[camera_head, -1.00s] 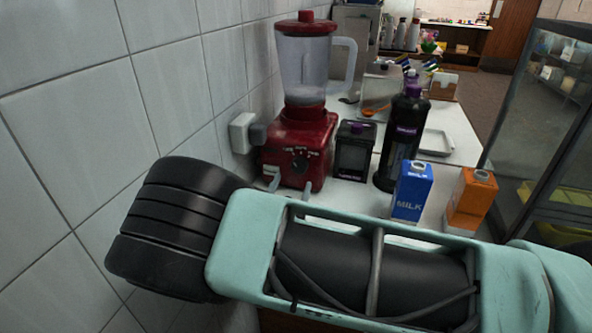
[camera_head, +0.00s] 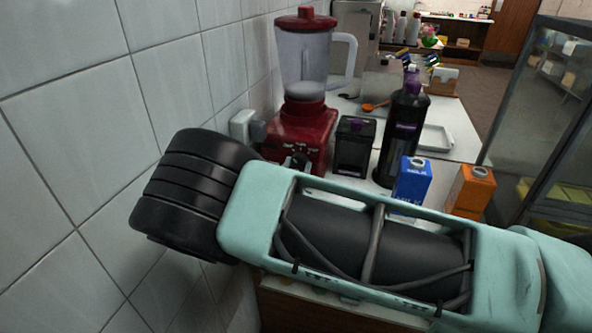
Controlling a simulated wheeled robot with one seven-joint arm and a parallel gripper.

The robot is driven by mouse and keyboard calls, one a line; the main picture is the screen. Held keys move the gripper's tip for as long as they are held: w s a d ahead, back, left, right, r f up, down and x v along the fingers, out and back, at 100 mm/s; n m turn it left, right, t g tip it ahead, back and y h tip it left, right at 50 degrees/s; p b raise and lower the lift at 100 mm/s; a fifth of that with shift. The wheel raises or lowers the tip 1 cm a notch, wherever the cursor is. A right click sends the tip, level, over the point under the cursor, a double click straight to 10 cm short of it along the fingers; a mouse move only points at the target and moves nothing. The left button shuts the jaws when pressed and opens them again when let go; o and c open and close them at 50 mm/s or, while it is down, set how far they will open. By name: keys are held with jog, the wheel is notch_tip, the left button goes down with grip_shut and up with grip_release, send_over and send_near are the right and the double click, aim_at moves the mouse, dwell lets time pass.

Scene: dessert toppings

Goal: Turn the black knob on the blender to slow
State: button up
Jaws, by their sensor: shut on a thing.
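The red blender (camera_head: 301,132) with its clear jar (camera_head: 304,68) and red lid stands upright by the tiled wall. The black knob (camera_head: 298,160) is on its front. Only the upper part of the knob shows above my teal and black arm, so I cannot tell its setting. The small labels above the knob are too small to read. The end of my arm reaches down behind its own links, and my gripper is hidden there. I cannot see whether it touches the knob.
A black box-like container (camera_head: 355,146), a tall dark bottle (camera_head: 404,130), a blue milk carton (camera_head: 411,181) and an orange carton (camera_head: 469,190) stand right of the blender. A white tray (camera_head: 437,138) lies behind them. The tiled wall (camera_head: 60,140) is close on the left.

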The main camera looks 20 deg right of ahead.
jog(key=m+g+h, duration=0.1)
jog(key=m, duration=0.1)
jog(key=m+g+b, duration=0.1)
jog(key=m, duration=0.2)
jog(key=shift+a+h, duration=0.15)
jog(key=shift+h, duration=0.25)
jog(key=shift+w+m+g+h+b, duration=0.1)
jog(key=shift+m+g+h+b, duration=0.2)
jog(key=shift+m+g, duration=0.75)
jog(key=shift+m+g+h+b, duration=0.2)
jog(key=shift+m+g+h, duration=0.1)
jog(key=shift+m, duration=1.75)
jog(key=o, duration=1)
jog(key=shift+a, duration=0.1)
